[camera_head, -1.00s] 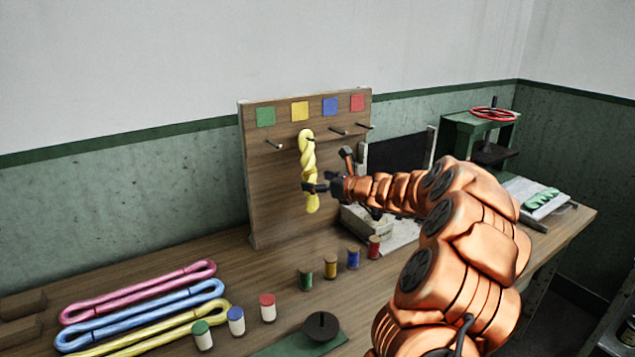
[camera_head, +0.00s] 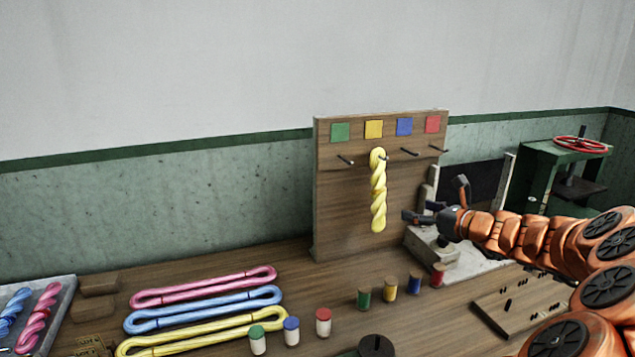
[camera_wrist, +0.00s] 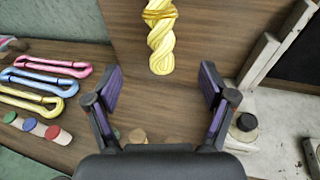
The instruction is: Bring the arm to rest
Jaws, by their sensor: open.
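My gripper (camera_head: 428,213) is open and empty, to the right of the wooden peg board and apart from the yellow twisted skein (camera_head: 379,195). The skein hangs from the peg under the yellow square on the board (camera_head: 340,215). In the wrist view my gripper (camera_wrist: 158,92) shows its two fingers spread wide, with nothing between them. The lower end of the yellow skein (camera_wrist: 160,45) shows ahead of the fingers there. My orange arm reaches in from the right.
Pink, blue and yellow (camera_head: 200,333) loose skeins lie on the bench. Capped white bottles (camera_head: 291,332) and coloured spools (camera_head: 389,287) stand in front of the board. A green press (camera_head: 560,160) with a red wheel stands at right. A tray (camera_head: 55,310) with twisted skeins is at left.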

